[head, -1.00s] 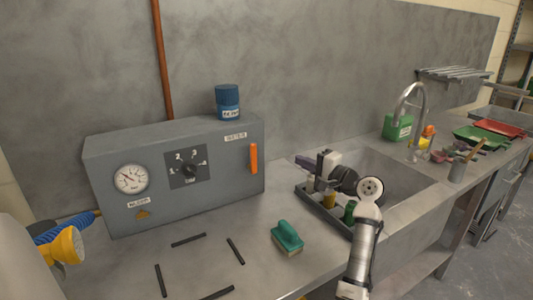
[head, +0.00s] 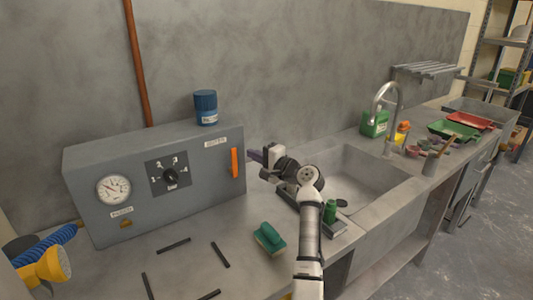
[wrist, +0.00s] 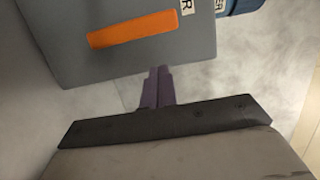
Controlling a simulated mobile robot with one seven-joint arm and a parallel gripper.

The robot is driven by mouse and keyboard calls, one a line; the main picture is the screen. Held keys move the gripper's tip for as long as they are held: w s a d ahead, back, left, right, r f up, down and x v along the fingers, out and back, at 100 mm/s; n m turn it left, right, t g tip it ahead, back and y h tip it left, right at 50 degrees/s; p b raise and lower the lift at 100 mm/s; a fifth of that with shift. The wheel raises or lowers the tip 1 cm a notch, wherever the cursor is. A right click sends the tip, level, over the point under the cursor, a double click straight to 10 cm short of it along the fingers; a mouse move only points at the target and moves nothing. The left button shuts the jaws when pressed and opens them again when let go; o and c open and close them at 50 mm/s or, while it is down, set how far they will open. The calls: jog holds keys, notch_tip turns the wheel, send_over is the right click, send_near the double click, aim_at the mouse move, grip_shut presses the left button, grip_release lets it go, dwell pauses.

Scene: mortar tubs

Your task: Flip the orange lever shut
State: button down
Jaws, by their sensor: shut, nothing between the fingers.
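The orange lever (head: 235,163) stands upright on the right end of the front of a grey control box (head: 205,185). In the wrist view the orange lever (wrist: 132,28) lies across the box face at upper left. My gripper (head: 252,155) is just right of the lever in the head view, close to the box's right side. In the wrist view my gripper (wrist: 158,86) shows its purple fingers pressed together and empty, beside the box edge and apart from the lever. Whether the fingers sit in front of the box face or beside it is hard to tell.
A blue jar (head: 206,108) stands on the box, which also bears a gauge (head: 113,189) and a dial (head: 170,176).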

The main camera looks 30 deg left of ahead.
aim_at(232, 161)
jog(key=shift+s+a+p, duration=0.25)
jog(key=shift+s, duration=0.45)
jog(key=shift+s+a+p, duration=0.2)
jog(key=shift+s+p, duration=0.05)
jog(key=shift+s, duration=0.4)
jog(key=shift+s+a, duration=0.1)
jog(key=shift+a, duration=0.1)
jog(key=shift+s+d+r+n+b, duration=0.1)
jog(key=shift+r+n+b, duration=0.05)
jog(key=shift+n+b, duration=0.2)
